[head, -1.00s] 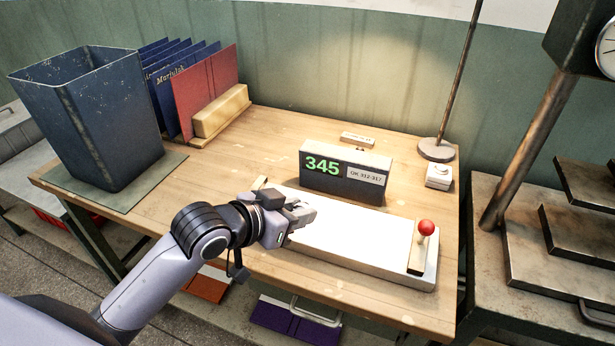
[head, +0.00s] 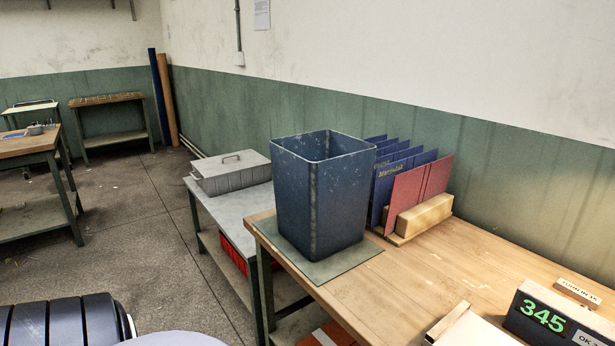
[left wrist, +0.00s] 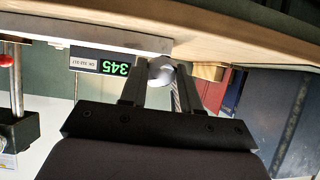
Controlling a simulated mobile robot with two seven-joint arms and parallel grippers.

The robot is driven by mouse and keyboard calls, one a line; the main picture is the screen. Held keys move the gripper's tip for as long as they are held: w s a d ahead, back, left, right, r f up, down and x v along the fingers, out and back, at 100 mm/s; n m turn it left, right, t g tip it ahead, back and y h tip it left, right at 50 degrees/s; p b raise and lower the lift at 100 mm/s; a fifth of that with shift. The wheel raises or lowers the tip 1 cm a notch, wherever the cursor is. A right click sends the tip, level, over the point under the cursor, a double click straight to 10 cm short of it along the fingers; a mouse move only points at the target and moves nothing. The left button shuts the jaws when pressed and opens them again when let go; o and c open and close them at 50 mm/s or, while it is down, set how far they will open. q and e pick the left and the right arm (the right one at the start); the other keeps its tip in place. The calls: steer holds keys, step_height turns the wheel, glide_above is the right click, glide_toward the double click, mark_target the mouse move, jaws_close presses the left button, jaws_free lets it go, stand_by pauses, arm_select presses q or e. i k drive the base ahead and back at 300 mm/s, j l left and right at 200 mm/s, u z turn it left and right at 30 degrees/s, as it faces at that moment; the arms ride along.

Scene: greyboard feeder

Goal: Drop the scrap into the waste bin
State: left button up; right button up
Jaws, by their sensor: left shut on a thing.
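The waste bin (head: 322,205), dark blue and open-topped, stands upright on a green mat (head: 345,268) at the left end of the wooden table. In the left wrist view, which looks upside down, my left gripper (left wrist: 160,82) is shut on a small pale grey, rounded piece, the scrap (left wrist: 161,69), held between its fingertips. Its full shape cannot be told. My left gripper is outside the head view, where only part of my arm shows at lower left. My right gripper is in neither view.
Blue and red folders (head: 418,192) stand in a wooden rack just right of the bin. The display reading 345 (head: 545,318) and the white board (head: 478,332) are at lower right. A side table with a grey case (head: 232,172) stands left of the bin. The table's middle is clear.

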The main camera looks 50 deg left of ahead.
mark_target(318, 248)
steer(key=k+j, duration=0.1)
steer(key=j, duration=1.2)
steer(key=k+j+z, duration=0.1)
steer(key=j, duration=1.25)
steer(key=i+j, duration=0.15)
steer(key=j, duration=0.15)
steer(key=i+j, duration=0.2)
steer(key=j+z, duration=0.05)
